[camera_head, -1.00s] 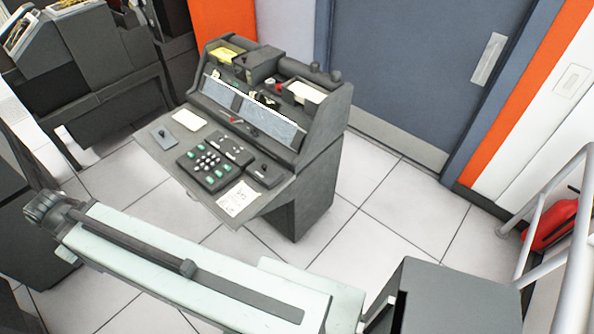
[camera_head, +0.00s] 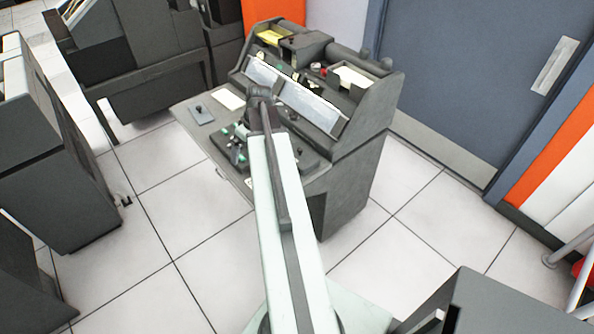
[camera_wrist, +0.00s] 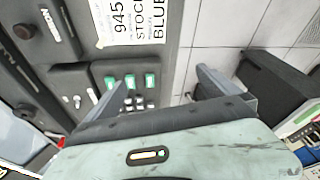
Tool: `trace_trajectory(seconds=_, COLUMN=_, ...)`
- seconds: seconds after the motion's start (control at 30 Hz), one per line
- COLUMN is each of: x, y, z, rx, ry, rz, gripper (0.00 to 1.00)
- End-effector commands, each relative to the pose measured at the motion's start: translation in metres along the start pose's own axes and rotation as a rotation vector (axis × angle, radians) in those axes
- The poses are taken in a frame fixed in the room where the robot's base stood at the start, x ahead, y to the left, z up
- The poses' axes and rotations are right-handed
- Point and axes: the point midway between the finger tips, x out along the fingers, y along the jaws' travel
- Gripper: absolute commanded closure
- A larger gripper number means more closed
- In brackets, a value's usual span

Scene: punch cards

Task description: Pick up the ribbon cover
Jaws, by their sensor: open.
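The grey keypunch machine (camera_head: 355,165) stands in the middle of the head view. A dark raised box (camera_head: 305,48) sits on its top between a yellow card slot and a white card tray. My gripper (camera_head: 240,150) is over the machine's desk and keyboard, and my arm hides part of both. In the wrist view my gripper (camera_wrist: 160,90) is open, its two fingers spread apart with nothing between them. Green keys (camera_wrist: 130,82) and a printed note (camera_wrist: 140,20) lie beyond the fingers.
A blue-grey door (camera_head: 470,80) is behind the machine on the right. A dark cabinet (camera_head: 60,160) stands at the left and another dark machine (camera_head: 150,70) at the back left. White tiled floor (camera_head: 180,220) is clear between them.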

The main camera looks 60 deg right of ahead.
Motion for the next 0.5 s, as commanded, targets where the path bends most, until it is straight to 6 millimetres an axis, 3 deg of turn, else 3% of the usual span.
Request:
trace_trajectory(seconds=0.03, x=0.012, y=0.049, z=0.026, rx=0.021, ry=0.032, rz=0.016, gripper=0.00)
trace_trajectory(seconds=0.1, x=0.009, y=0.100, z=0.057, rx=0.025, ry=0.073, rz=0.042, gripper=0.00)
trace_trajectory(seconds=0.2, x=0.002, y=0.149, z=0.094, rx=0.027, ry=0.113, rz=0.074, gripper=0.00)
trace_trajectory(seconds=0.33, x=-0.005, y=0.180, z=0.120, rx=0.025, ry=0.140, rz=0.100, gripper=0.00)
trace_trajectory(seconds=0.5, x=-0.007, y=0.184, z=0.124, rx=0.021, ry=0.144, rz=0.105, gripper=0.00)
